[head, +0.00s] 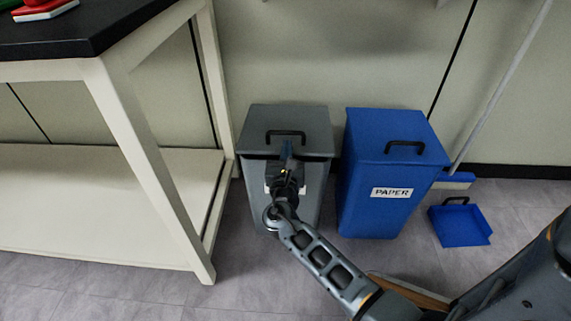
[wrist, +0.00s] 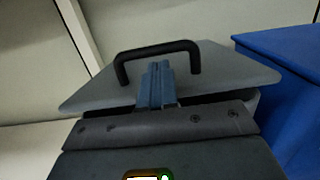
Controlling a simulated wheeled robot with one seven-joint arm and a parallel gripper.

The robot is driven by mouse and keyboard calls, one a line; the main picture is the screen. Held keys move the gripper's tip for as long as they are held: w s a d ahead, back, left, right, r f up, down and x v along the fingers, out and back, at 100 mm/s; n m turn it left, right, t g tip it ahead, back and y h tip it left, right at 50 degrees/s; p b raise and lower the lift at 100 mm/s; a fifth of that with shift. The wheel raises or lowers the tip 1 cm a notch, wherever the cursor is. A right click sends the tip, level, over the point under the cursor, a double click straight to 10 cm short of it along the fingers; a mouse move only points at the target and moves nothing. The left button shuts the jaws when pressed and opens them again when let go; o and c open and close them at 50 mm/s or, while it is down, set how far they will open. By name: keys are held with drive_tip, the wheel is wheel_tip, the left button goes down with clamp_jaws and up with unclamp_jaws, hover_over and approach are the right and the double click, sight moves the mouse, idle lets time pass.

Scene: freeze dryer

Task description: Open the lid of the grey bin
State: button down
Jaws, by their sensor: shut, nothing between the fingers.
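The grey bin (head: 313,190) stands on the floor between the bench and the blue bin. Its grey lid (head: 310,117) has a black loop handle (head: 286,133) on top; the lid (wrist: 222,72) and handle (wrist: 157,48) also show in the wrist view. A dark gap shows under the lid's front edge, so the lid looks slightly raised there. My gripper (head: 289,148) is at the front of the lid, just short of the handle. Its blue fingers (wrist: 157,72) are together and empty. Whether they touch the lid or handle is unclear. My wrist hides part of the bin's front.
A blue bin marked PAPER (head: 385,205) stands close at the right. A blue dustpan (head: 460,225) lies on the floor beyond it. A bench with a dark top (head: 85,35) and pale legs is at the left. The wall is close behind the bins.

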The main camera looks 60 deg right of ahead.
drive_tip(key=shift+w+d, duration=0.2)
drive_tip(key=shift+d, duration=0.3)
drive_tip(key=shift+r, duration=0.15)
drive_tip(key=r+p, duration=0.1)
drive_tip(key=p, duration=0.1)
drive_tip(key=shift+d+r+y+p, duration=0.1)
drive_tip(key=shift+r+y+p, duration=0.05)
drive_tip(key=shift+y+p, duration=0.2)
drive_tip(key=shift+r+p, duration=0.2)
drive_tip(key=shift+p, duration=0.2)
